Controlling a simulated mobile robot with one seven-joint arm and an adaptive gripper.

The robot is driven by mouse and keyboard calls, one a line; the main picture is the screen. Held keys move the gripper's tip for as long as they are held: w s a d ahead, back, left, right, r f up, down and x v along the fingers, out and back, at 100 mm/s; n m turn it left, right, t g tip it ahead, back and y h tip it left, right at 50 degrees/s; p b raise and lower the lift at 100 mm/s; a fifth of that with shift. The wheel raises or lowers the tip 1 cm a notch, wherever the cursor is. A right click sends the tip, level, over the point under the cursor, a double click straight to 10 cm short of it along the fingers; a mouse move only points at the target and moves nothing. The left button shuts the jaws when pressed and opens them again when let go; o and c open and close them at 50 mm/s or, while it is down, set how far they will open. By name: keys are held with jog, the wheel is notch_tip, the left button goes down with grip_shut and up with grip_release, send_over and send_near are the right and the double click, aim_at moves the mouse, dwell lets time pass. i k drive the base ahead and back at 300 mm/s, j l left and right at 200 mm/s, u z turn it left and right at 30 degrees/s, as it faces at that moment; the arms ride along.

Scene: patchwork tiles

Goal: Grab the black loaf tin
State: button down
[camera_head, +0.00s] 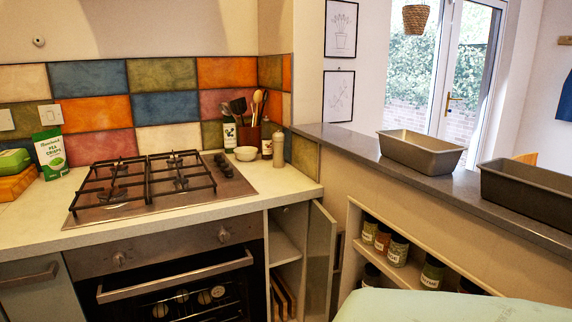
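The black loaf tin (527,192) is a long, dark, rectangular tin with an open top. It stands upright on the dark ledge (462,184) on top of the low wall, at the right edge of the camera_head view, which cuts off its right end. A second loaf tin (420,151), lighter grey-brown, stands on the same ledge further left and further back, apart from the black one. My gripper is not in view.
Below the ledge, shelves hold several jars (398,250). A cabinet door (319,262) hangs open beside the oven (170,290). A gas hob (158,185), utensils and bottles occupy the counter. A pale green surface (440,306) fills the bottom right. The ledge between the tins is clear.

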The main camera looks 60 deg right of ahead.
aim_at(545, 195)
jog(key=z, duration=3.05)
